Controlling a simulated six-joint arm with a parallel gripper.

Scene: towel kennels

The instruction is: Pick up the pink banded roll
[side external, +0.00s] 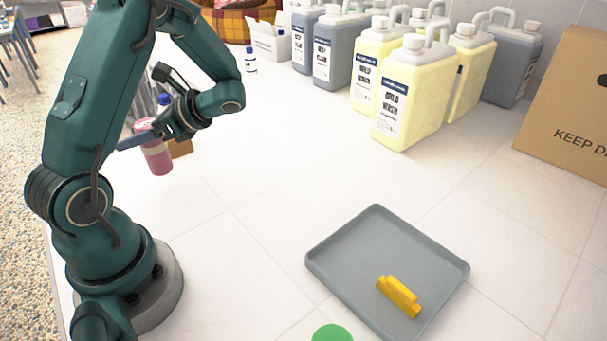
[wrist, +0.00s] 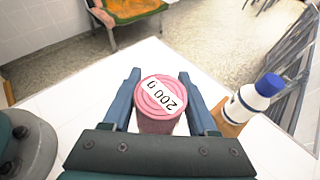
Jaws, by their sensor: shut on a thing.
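The pink banded roll (wrist: 157,122) stands between the two blue fingers of my gripper (wrist: 160,76) in the wrist view. Its spiral end faces the camera, crossed by a white band (wrist: 163,96) reading "200 g". My gripper is shut on it, one finger on each side. In the side view the pink roll (side external: 157,160) hangs or stands upright below my gripper (side external: 143,137), at the left of the white tiled top. I cannot tell whether its bottom touches the surface.
A white bottle with a blue cap (wrist: 252,98) and a brown box (wrist: 228,122) are close on the right in the wrist view. A grey tray (side external: 350,292) holds a yellow item (side external: 398,296). A green disc (side external: 332,333) lies in front. Several jugs (side external: 415,95) stand behind.

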